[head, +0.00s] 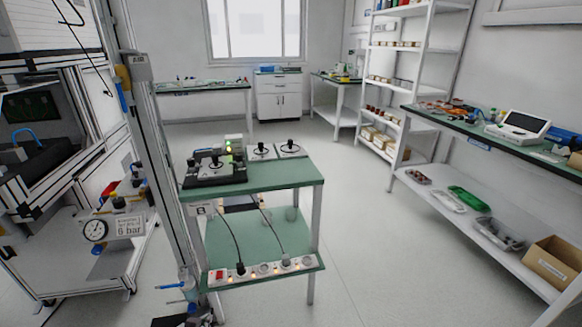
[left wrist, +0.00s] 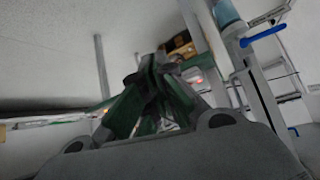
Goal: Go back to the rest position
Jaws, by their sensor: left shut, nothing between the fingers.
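My left gripper (left wrist: 150,80) shows in the left wrist view with its dark fingers together and nothing visible between them. The surroundings there are tilted and blurred, and I see no thing touching the fingers. I cannot make out either gripper clearly in the head view. My right gripper is not in view. In the head view a dark test device (head: 214,170) with a small green light stands on the green-topped table (head: 280,178).
A power strip (head: 262,269) lies on the lower shelf. A metal post (head: 150,130) and a machine with a pressure gauge (head: 95,230) stand left. A long bench (head: 480,140) is at right. Open floor (head: 375,240) lies between.

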